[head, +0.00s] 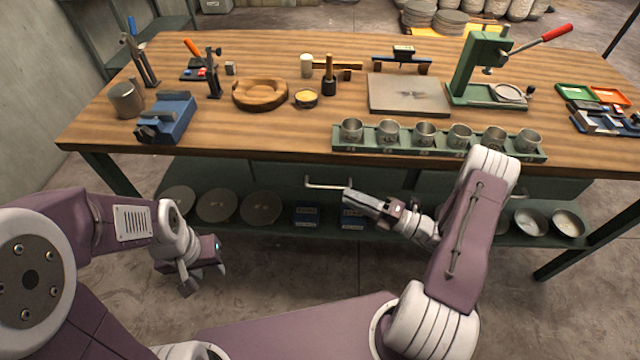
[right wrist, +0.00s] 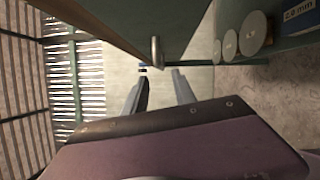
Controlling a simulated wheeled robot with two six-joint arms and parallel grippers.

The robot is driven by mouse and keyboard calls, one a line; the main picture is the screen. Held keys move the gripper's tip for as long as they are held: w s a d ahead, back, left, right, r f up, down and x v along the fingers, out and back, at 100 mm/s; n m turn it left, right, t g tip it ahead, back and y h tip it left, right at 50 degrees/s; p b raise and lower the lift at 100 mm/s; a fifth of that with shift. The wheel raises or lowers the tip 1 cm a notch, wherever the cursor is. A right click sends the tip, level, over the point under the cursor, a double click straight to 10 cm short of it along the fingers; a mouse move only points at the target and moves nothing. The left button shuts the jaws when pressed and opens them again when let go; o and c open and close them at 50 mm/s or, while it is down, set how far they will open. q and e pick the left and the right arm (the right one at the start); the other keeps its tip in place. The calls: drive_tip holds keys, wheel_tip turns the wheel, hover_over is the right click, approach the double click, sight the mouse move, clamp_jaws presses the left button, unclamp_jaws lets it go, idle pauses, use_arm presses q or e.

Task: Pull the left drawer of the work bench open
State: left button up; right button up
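The work bench (head: 290,140) has a wooden top with dark green drawer fronts beneath its front edge. The left drawer (head: 285,174) looks closed, and its pale bar handle (head: 325,185) sticks out in front. My right gripper (head: 349,195) is close to the handle's right end. In the right wrist view its two fingers (right wrist: 158,80) are spread with nothing between them. The handle (right wrist: 155,52) shows just beyond the fingertips, and I see no clear contact. My left gripper (head: 192,280) hangs low at the left, away from the bench; its finger opening is unclear.
A green rack (head: 345,146) of metal cups stands along the bench's front edge, above the drawers. A blue vise (head: 168,118) is at the front left. The lower shelf holds round discs (head: 217,205) and blue boxes (head: 305,216). Floor in front is clear.

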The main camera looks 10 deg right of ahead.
sight(325, 188)
drive_tip(key=x, duration=0.8)
drive_tip(key=shift+w+a+f, duration=0.1)
drive_tip(key=shift+w, duration=0.05)
clamp_jaws()
idle(1.0)
